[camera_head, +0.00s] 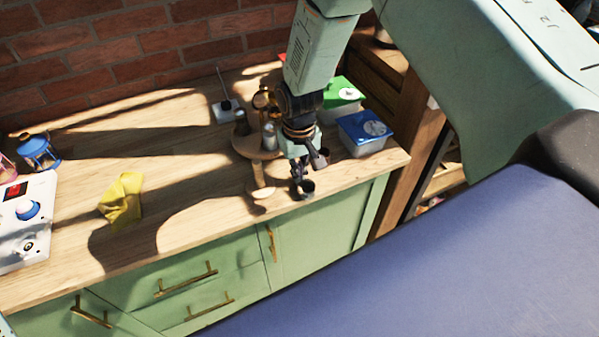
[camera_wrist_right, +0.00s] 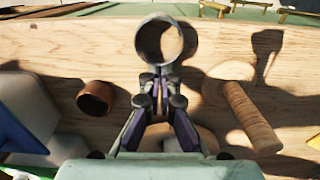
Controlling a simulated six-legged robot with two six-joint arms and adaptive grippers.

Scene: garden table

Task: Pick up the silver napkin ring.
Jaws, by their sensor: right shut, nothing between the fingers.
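The silver napkin ring (camera_wrist_right: 158,40) shows in the right wrist view just past my right fingertips, its round opening facing the camera. In the head view it is a small dark ring (camera_head: 307,187) near the front edge of the wooden counter. My right gripper (camera_wrist_right: 160,82) is shut with nothing between its fingers. Its tips overlap the ring's near rim in the picture; I cannot tell whether they touch it. In the head view the right gripper (camera_head: 298,184) points down beside the ring. My left gripper is not in view.
A brown ring (camera_wrist_right: 95,97) stands left of my fingers in the wrist view. A wooden piece with a handle (camera_wrist_right: 250,118) lies to the right. A blue-lidded box (camera_head: 365,132) is close by. A yellow cloth (camera_head: 121,200) lies on the counter (camera_head: 185,222), which has bare room around it.

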